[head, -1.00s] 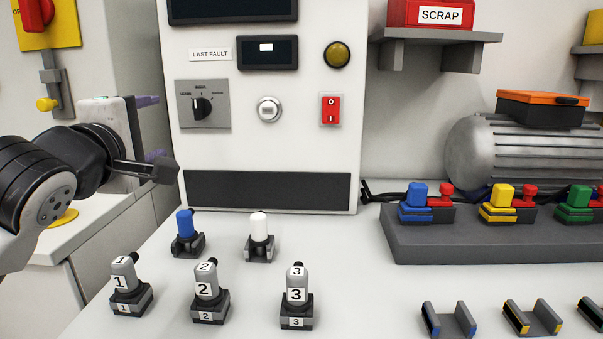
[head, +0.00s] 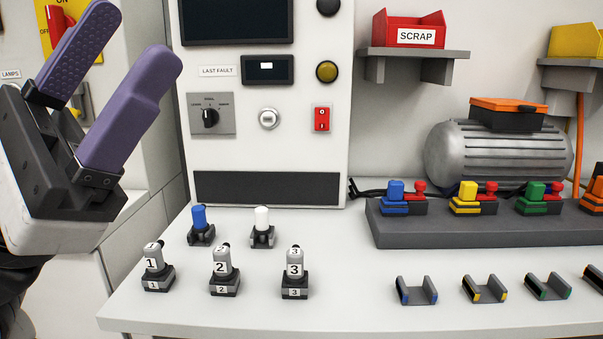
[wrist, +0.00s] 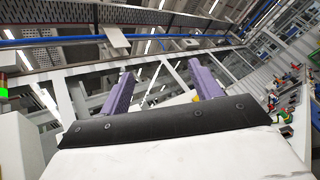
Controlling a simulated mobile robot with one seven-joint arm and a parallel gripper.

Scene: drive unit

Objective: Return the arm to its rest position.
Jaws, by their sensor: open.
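My gripper (head: 118,62) is large in the left of the head view, raised and pointing up. Its two purple fingers are apart with nothing between them. In the wrist view my gripper (wrist: 160,90) also shows both fingers apart and empty, against the ceiling beams. It touches nothing that I can see. Part of my arm below it is cut off by the left edge of the head view.
A white bench (head: 330,312) carries numbered grey pieces (head: 223,268), a blue piece (head: 200,222), a white piece (head: 262,224) and empty holders (head: 417,290). Behind stands a control cabinet (head: 270,160). A red scrap bin (head: 408,30) sits on a shelf. A motor (head: 500,155) is at right.

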